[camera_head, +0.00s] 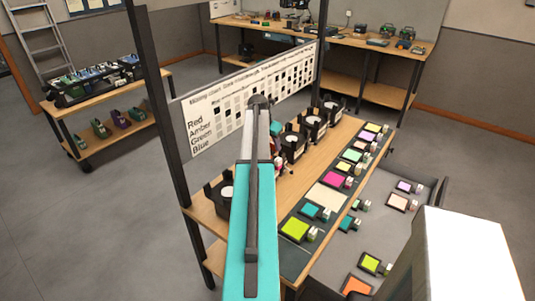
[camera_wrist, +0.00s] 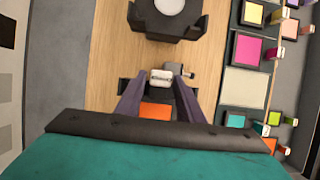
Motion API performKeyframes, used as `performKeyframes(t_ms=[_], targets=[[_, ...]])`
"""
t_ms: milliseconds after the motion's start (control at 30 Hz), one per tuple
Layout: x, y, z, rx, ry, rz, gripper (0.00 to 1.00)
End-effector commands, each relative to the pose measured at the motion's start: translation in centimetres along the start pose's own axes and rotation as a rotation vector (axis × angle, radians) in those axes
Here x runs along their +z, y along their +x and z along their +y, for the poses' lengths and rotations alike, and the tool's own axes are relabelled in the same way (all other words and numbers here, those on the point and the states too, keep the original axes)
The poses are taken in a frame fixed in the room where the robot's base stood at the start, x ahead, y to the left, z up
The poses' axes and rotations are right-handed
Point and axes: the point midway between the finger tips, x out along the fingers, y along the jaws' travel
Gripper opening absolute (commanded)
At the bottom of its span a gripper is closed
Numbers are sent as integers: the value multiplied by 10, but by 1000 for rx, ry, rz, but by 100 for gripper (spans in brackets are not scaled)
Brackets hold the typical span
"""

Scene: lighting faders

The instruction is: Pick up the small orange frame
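In the wrist view, a small dark-edged frame with an orange pane (camera_wrist: 155,110) lies over the wooden bench, with a pale block-shaped tab (camera_wrist: 161,77) at its far end. I cannot tell how high the fingers are above the bench. The near part of the frame is hidden by my gripper body. In the head view my arm hides this spot. Another orange frame (camera_head: 356,286) shows there, low in the grey tray.
A black lamp stand (camera_wrist: 168,18) is just beyond the fingers. A dark strip with coloured frames (camera_head: 294,229) runs along the bench's right side. More frames lie in the grey tray (camera_head: 335,265). A labelled board (camera_head: 220,110) stands at the bench's back left.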

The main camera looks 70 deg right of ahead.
Motion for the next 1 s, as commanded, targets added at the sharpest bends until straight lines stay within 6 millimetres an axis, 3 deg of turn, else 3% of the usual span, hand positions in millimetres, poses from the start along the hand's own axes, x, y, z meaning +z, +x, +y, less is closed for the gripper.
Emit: performKeyframes(t_ms=[667, 867, 1000], targets=[[0, 6, 0, 0, -1, 0, 34], [0, 6, 0, 0, 0, 0, 1], [0, 5, 0, 0, 0, 0, 0]])
